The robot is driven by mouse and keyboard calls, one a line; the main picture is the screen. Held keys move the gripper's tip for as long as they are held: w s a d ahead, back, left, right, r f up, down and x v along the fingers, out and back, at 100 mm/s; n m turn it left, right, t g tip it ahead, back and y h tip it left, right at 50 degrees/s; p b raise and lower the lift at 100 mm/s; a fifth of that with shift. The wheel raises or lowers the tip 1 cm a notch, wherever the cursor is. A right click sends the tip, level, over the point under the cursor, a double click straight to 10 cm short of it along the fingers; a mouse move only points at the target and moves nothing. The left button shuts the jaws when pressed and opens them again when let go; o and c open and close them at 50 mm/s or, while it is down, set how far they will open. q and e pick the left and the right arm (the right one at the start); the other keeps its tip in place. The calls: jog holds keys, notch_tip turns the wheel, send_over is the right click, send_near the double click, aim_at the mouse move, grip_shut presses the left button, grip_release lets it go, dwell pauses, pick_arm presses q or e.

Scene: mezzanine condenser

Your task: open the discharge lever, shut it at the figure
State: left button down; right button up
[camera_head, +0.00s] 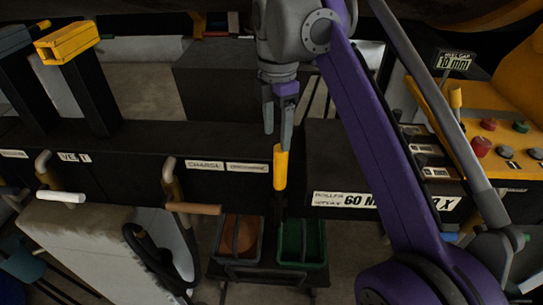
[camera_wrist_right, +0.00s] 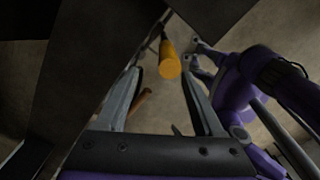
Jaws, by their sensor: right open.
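A lever with a yellow grip (camera_head: 281,168) stands out from the front of the dark beam. It is likely the discharge lever, but the small label (camera_head: 247,167) near it is too blurred to read. My right gripper (camera_head: 278,136) is open, with its fingers pointing down at the top of the yellow grip. In the right wrist view the round end of the yellow grip (camera_wrist_right: 170,66) shows between the fingertips (camera_wrist_right: 163,76). I cannot tell whether they touch it. A sign reading 10 mm (camera_head: 455,61) stands at the upper right. My left gripper is not in view.
A brown-gripped lever (camera_head: 193,208) by the CHARGE label and a white-gripped lever (camera_head: 61,196) stand to the left. Below are a bin with brown contents (camera_head: 222,261) and a green bin (camera_head: 315,262). A yellow button panel (camera_head: 517,126) is at right, beyond my purple arm.

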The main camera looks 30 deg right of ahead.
aim_at(281, 169)
jog(key=f, duration=0.1)
jog(key=s+f, duration=0.2)
jog(key=f, duration=0.1)
jog(key=shift+d+b, duration=0.25)
jog(key=shift+b, duration=0.1)
jog(key=f, duration=0.5)
jog(key=shift+w+a+f, duration=0.1)
jog(key=shift+w+f, duration=0.1)
jog(key=shift+w, duration=0.15)
jog(key=shift+s+f+b, duration=0.1)
jog(key=shift+f+b, duration=0.2)
jog(key=shift+f, duration=0.2)
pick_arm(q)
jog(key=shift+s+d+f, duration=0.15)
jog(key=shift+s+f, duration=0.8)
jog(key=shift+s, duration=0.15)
pick_arm(e)
jog(key=shift+c, duration=0.9)
grip_shut()
